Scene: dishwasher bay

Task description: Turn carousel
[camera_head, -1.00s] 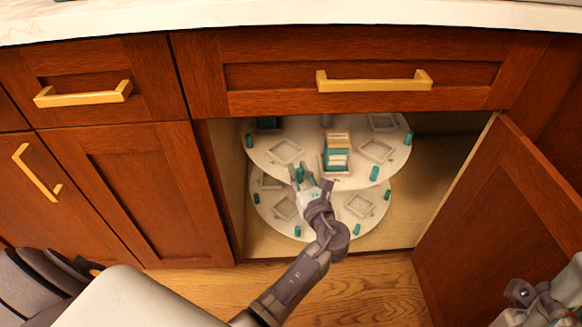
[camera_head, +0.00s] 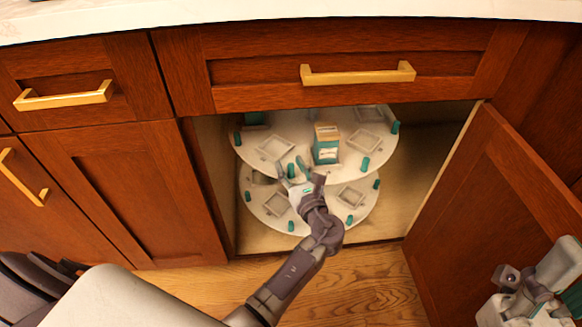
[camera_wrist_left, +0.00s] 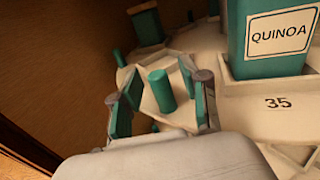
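The carousel, with a white upper disc (camera_head: 300,123) and a white lower disc (camera_head: 322,207), stands inside the open cabinet. Green pegs (camera_head: 365,164) stand around both rims. A teal-and-cream quinoa box (camera_head: 326,145) stands upright in a holder on the upper disc; its QUINOA label shows in the left wrist view (camera_wrist_left: 280,35). My left gripper (camera_head: 292,168) is at the front of the upper disc. In the left wrist view its fingers (camera_wrist_left: 165,98) are apart, with a green peg (camera_wrist_left: 162,90) between them and gaps visible beside it. My right gripper (camera_head: 535,297) is at the lower right, its fingers unclear.
The cabinet door (camera_head: 495,190) stands open on the right. A drawer with a gold handle (camera_head: 357,75) is above the opening. The cabinet's left side wall is close to the carousel. Wood floor (camera_head: 360,285) lies in front.

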